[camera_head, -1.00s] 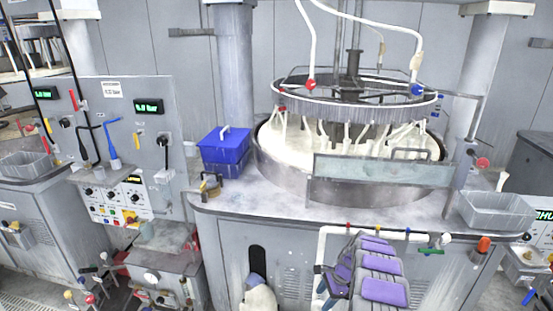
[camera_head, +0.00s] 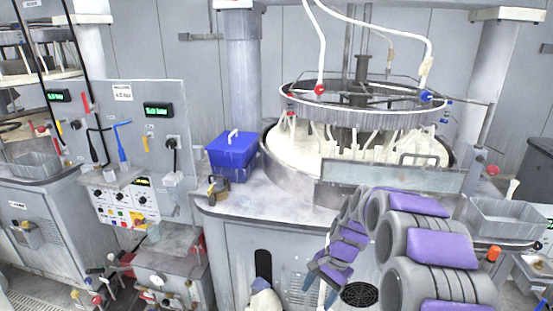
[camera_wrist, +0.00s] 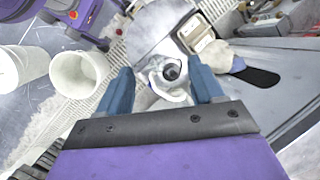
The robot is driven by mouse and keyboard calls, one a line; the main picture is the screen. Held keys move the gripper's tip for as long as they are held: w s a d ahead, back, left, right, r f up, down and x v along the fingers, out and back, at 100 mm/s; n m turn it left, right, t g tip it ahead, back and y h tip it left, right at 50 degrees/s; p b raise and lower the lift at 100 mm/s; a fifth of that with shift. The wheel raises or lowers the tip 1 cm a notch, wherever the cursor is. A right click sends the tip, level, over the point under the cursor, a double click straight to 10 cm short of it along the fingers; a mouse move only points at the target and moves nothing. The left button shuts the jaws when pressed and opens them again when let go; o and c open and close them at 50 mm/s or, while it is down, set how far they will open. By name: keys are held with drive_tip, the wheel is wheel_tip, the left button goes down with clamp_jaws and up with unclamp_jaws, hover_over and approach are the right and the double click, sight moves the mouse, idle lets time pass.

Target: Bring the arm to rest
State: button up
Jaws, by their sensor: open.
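My arm, in purple and grey links, reaches from the lower right of the head view to the front of the machine's cabinet. My gripper (camera_head: 318,290) hangs at its end, with blue fingertips pointing down. In the wrist view my gripper (camera_wrist: 163,88) has its two blue fingers spread apart. A crumpled white object with a dark round centre (camera_wrist: 170,72) shows between the fingers in that view. It appears beyond the fingertips, and I see no grip on it. A whitish object (camera_head: 265,302) also stands low before the cabinet in the head view.
The round polishing machine (camera_head: 300,170) stands behind my arm. A blue box (camera_head: 231,152) and a brass padlock-like item (camera_head: 218,188) sit on its bench. A grey bin (camera_head: 500,218) is at the right. White buckets (camera_wrist: 78,72) stand left in the wrist view.

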drive_tip(key=s+r+n+h, duration=0.15)
drive_tip(key=s+r, duration=0.25)
drive_tip(key=s, duration=0.4)
drive_tip(key=s+r+n, duration=0.3)
drive_tip(key=s+r, duration=0.1)
drive_tip(key=s, duration=0.3)
drive_tip(key=s+d+r+n+h, duration=0.1)
drive_tip(key=s+n, duration=0.1)
drive_tip(key=s, duration=0.8)
drive_tip(key=s+d+n+h, duration=0.1)
drive_tip(key=s+n, duration=0.1)
drive_tip(key=s, duration=0.8)
drive_tip(key=shift+d+r, duration=0.3)
drive_tip(key=shift+r, duration=0.05)
